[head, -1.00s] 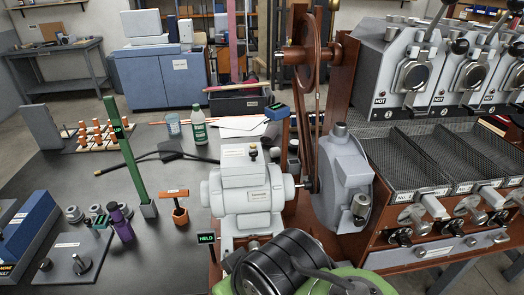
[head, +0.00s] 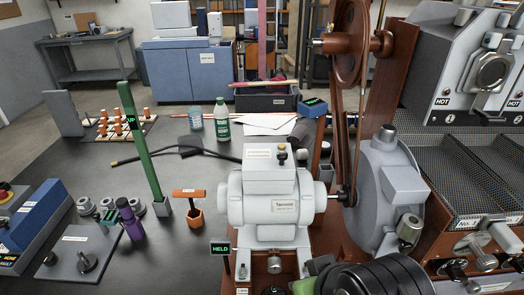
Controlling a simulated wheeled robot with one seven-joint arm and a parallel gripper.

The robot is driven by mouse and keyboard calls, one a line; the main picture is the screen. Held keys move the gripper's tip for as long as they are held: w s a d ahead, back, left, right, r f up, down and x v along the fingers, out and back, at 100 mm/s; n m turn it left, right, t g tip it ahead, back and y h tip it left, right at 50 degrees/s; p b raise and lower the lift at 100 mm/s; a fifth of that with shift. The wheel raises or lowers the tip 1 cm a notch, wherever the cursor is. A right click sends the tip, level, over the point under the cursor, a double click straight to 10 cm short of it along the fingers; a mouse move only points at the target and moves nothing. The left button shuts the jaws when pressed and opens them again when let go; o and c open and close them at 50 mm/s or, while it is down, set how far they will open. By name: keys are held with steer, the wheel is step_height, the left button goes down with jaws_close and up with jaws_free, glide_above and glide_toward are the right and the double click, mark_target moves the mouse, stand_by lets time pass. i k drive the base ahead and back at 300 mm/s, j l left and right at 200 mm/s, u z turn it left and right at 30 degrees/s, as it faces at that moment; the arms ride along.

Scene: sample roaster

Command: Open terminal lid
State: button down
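The grey motor (head: 262,212) stands on its mount in the middle of the picture. On top of it sits a box-shaped grey terminal housing (head: 268,180). Its flat lid (head: 258,149) carries a small label and lies closed on the housing as far as I can see. A small dark knob stands at the lid's right edge, with a round grey fitting beside it. My gripper's fingers do not show. Black and green rounded parts at the bottom right look like my own arm, below and right of the motor.
A brown belt wheel (head: 352,42) and a grey round casing (head: 387,185) stand right of the motor. A green post (head: 145,150), an orange-handled tool (head: 190,205) and a purple bottle (head: 130,218) stand on the left.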

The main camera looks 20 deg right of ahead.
mark_target(260, 162)
steer(key=j+u, duration=0.15)
steer(key=u, duration=0.25)
steer(key=k+j+u, duration=0.1)
steer(key=u, duration=0.3)
steer(key=j+u, duration=0.2)
steer(key=u, duration=0.2)
steer(key=j+u, duration=0.15)
steer(key=u, duration=0.25)
